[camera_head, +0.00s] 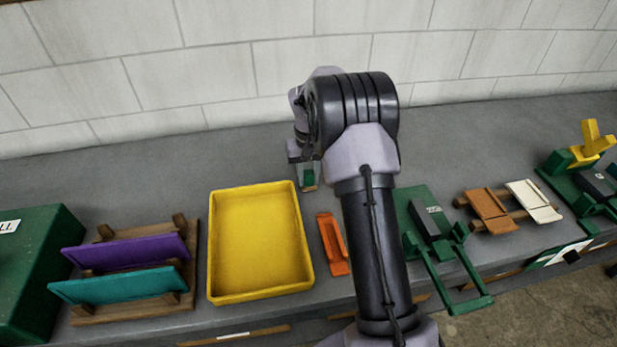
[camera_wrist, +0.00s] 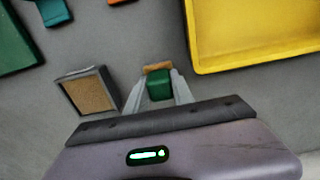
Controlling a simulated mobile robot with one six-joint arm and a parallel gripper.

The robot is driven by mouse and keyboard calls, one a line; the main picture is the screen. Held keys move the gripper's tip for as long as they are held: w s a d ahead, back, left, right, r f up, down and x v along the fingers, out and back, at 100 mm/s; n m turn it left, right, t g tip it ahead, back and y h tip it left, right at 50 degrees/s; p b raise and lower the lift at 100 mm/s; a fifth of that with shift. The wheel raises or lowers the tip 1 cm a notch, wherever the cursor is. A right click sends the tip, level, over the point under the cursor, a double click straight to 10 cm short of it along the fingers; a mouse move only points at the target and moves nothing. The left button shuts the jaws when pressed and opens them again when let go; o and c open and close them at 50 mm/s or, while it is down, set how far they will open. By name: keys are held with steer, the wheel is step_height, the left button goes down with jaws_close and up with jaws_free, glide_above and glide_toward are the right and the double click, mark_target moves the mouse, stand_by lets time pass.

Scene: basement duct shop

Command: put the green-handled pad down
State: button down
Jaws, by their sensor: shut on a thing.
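The green-handled pad (camera_wrist: 158,88) is between the fingers of my gripper (camera_wrist: 160,93) in the wrist view. Its handle is a small green block and its tan base (camera_wrist: 157,67) shows beyond it. In the head view, the pad (camera_head: 309,178) shows small below my gripper (camera_head: 307,172), behind the yellow tray's right back corner. My gripper is shut on the green handle. I cannot tell whether the pad touches the bench. My arm hides part of the bench to its right.
A grey square holder with a tan inside (camera_wrist: 88,91) lies left of the pad in the wrist view. The yellow tray (camera_head: 304,238), an orange piece (camera_head: 333,244) and a green fixture (camera_head: 447,245) stand nearer the front. Grey bench behind the yellow tray (camera_head: 215,150) is clear.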

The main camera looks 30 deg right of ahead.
mark_target(308, 172)
steer(key=c, duration=1.1)
jaws_free()
steer(key=shift+f, duration=0.15)
steer(key=s+a+r+t+p, duration=0.1)
steer(key=a+r+p, duration=0.1)
steer(key=r, duration=0.8)
steer(key=s+a+r+p, duration=0.2)
steer(key=r, duration=0.8)
steer(key=s+a+r+t, duration=0.2)
steer(key=s+a+r, duration=0.6)
steer(key=s+a, duration=0.15)
steer(key=s+a+t+y, duration=0.1)
steer(key=s+a, duration=0.2)
steer(key=s, duration=0.6)
steer(key=s+a+f+m+t+y, duration=0.1)
steer(key=s+a, duration=0.2)
steer(key=s, duration=0.6)
steer(key=shift+s+a+f+t, duration=0.2)
steer(key=shift+a+f+t, duration=0.1)
steer(key=shift+a+t, duration=0.1)
steer(key=shift+f, duration=0.1)
